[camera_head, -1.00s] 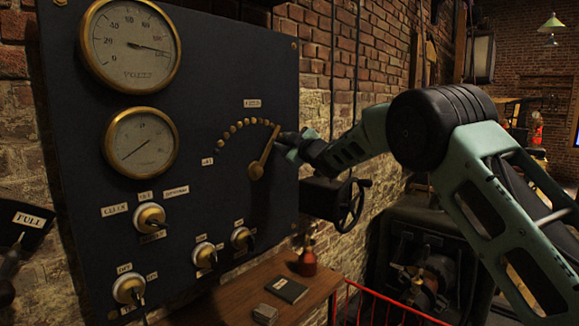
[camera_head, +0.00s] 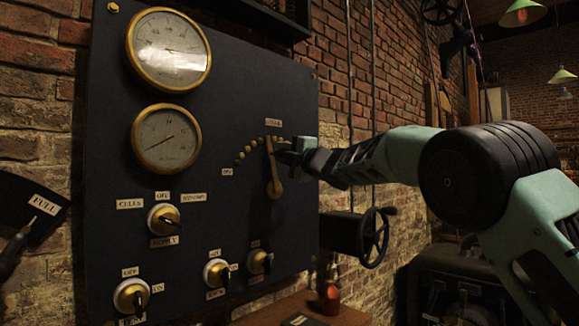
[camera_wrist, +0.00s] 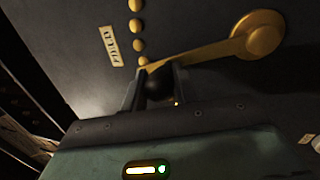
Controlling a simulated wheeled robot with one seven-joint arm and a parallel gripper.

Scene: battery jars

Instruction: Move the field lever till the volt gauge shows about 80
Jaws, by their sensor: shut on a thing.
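The field lever (camera_head: 273,172) is a brass arm on a dark panel, standing nearly upright from its round pivot. Its tip lies at the right part of an arc of brass studs (camera_head: 241,156). My gripper (camera_head: 283,152) is at the lever's upper end. In the wrist view the lever (camera_wrist: 205,52) runs from the pivot to my gripper (camera_wrist: 157,86), whose fingers are shut on its dark knob (camera_wrist: 158,80). The volt gauge (camera_head: 168,50) is the upper brass-rimmed dial. Its needle points right, near the upper end of the scale; glare and small numbers hide the exact reading.
A second gauge (camera_head: 166,140) sits below the volt gauge. Several brass rotary switches, such as the supply switch (camera_head: 163,219), are lower on the panel. A handwheel (camera_head: 373,238) stands right of the panel, below my arm.

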